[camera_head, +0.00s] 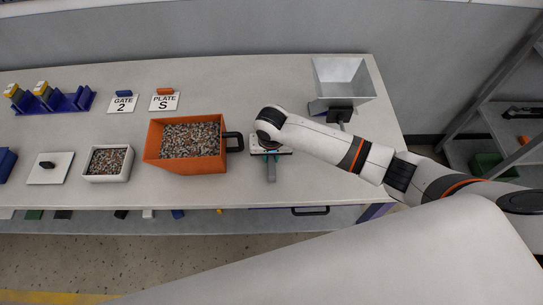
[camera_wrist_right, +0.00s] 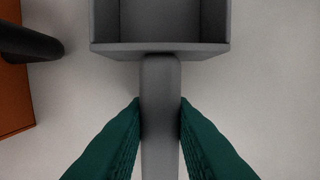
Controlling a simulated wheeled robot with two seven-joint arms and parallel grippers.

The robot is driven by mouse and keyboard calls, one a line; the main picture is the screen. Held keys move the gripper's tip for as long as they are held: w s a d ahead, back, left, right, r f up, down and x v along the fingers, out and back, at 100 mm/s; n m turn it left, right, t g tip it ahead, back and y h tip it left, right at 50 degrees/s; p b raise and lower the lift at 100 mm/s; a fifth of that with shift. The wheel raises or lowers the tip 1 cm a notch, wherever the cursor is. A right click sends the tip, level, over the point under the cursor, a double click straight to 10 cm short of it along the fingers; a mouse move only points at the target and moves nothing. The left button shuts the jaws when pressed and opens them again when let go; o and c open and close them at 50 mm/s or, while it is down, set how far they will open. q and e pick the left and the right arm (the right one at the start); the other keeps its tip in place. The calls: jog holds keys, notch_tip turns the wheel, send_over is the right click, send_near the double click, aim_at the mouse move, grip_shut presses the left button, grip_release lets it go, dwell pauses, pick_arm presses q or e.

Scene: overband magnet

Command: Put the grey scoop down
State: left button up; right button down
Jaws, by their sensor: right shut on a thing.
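The grey scoop (camera_wrist_right: 160,48) shows in the right wrist view, with its open box-shaped head at the top and its handle running down the middle. My right gripper (camera_wrist_right: 160,112) has its two green fingers shut on the scoop's handle, one on each side. In the head view the handle end (camera_head: 271,173) sticks out below my right gripper (camera_head: 269,153), over the white table to the right of the orange bin. My arm hides the scoop's head there. I cannot tell whether the scoop touches the table. My left gripper is not in view.
The orange bin (camera_head: 151,143) of mixed bits, with a black handle (camera_head: 235,142), stands close on the left. A small white tray (camera_head: 89,178) is further left. A metal hopper (camera_head: 341,80) stands at the back right. The table (camera_head: 240,185) is clear around the scoop's handle.

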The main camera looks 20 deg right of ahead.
jog(key=shift+f, duration=0.65)
jog(key=c, duration=1.3)
grip_release()
jog(key=shift+f, duration=0.1)
jog(key=shift+o, duration=0.2)
notch_tip(320, 180, up, 12)
jog(key=s, duration=0.1)
jog(key=shift+s+a, duration=0.2)
jog(key=shift+a, duration=0.1)
